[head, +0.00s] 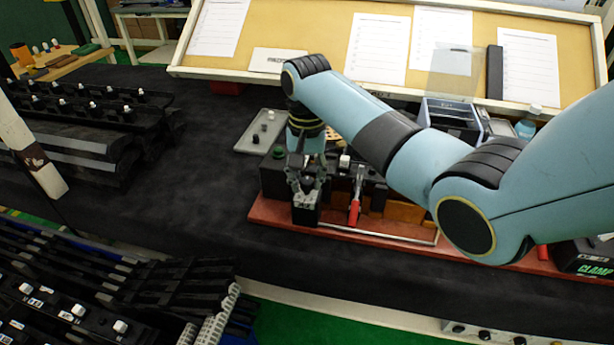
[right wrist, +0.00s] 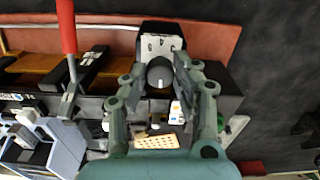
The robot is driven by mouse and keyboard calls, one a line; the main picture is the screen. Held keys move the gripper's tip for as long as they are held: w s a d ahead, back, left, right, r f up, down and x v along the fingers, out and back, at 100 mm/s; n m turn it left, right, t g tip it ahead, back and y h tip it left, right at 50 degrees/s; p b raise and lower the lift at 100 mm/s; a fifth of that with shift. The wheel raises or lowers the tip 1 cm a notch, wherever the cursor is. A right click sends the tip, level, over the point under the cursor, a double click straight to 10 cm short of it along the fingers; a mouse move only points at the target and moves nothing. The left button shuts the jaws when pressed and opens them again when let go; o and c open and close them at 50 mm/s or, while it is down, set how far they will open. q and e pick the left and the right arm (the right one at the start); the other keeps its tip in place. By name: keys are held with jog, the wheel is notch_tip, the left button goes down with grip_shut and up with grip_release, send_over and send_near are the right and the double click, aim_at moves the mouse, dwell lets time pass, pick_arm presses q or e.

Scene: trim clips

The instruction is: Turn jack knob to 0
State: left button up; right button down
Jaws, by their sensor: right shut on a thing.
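The jack knob (right wrist: 160,73) is a dark round knob with a light pointer mark, in front of a white dial plate (right wrist: 162,44) with printed numbers in the right wrist view. The pointer's exact reading is too small to tell. My right gripper (right wrist: 160,80) is shut on the knob, one finger on each side. In the head view my right gripper (head: 306,182) reaches down to the small black knob block (head: 305,212) at the left end of the red base, and hides the knob there. My left gripper is in neither view.
A red-handled toggle clamp (head: 354,208) stands just right of the block on the red base (head: 268,213). A grey tray (head: 252,143) with small parts lies behind. Racks of black trim parts (head: 75,125) stand at left. Dark table is clear between.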

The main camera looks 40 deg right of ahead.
aim_at(307, 180)
jog(key=shift+m, duration=0.6)
jog(key=c, duration=1)
grip_release()
jog(key=shift+r, duration=0.25)
notch_tip(307, 180, up, 12)
jog(key=shift+f, duration=0.2)
